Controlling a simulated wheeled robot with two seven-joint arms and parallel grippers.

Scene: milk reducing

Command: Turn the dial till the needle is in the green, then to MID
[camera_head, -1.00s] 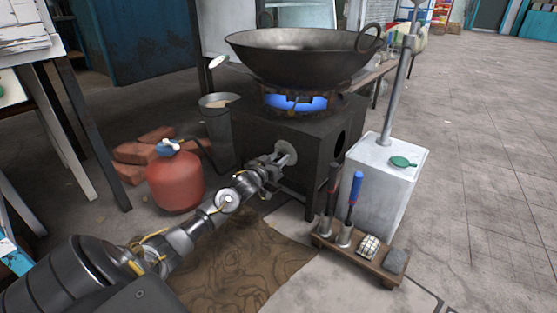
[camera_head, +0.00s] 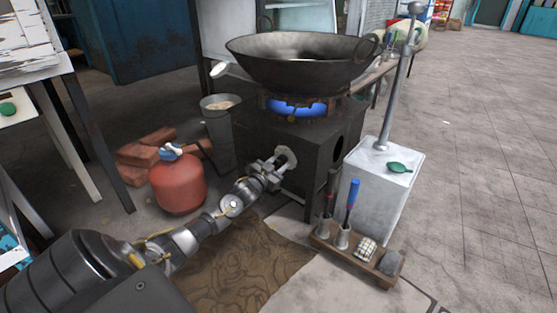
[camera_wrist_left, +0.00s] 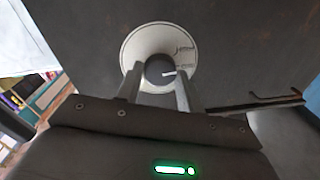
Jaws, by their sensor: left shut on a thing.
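A round pale dial plate (camera_head: 286,158) is on the front of the dark stove (camera_head: 316,170). In the left wrist view the dial plate (camera_wrist_left: 143,47) shows dark markings on its right side. At its centre is a dark knob (camera_wrist_left: 159,70) with a white pointer mark. My left gripper (camera_wrist_left: 160,82) is shut on the knob, one finger on each side. In the head view my left gripper (camera_head: 272,170) reaches the dial from the left and partly covers it. No needle or green zone can be made out. My right gripper is not in view.
A large wok (camera_head: 300,62) sits over a blue flame (camera_head: 296,106) on the stove. A red gas cylinder (camera_head: 179,183), bricks (camera_head: 137,160) and a metal bucket (camera_head: 220,128) stand left. A white box (camera_head: 382,185) and a tool rack (camera_head: 355,256) stand right.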

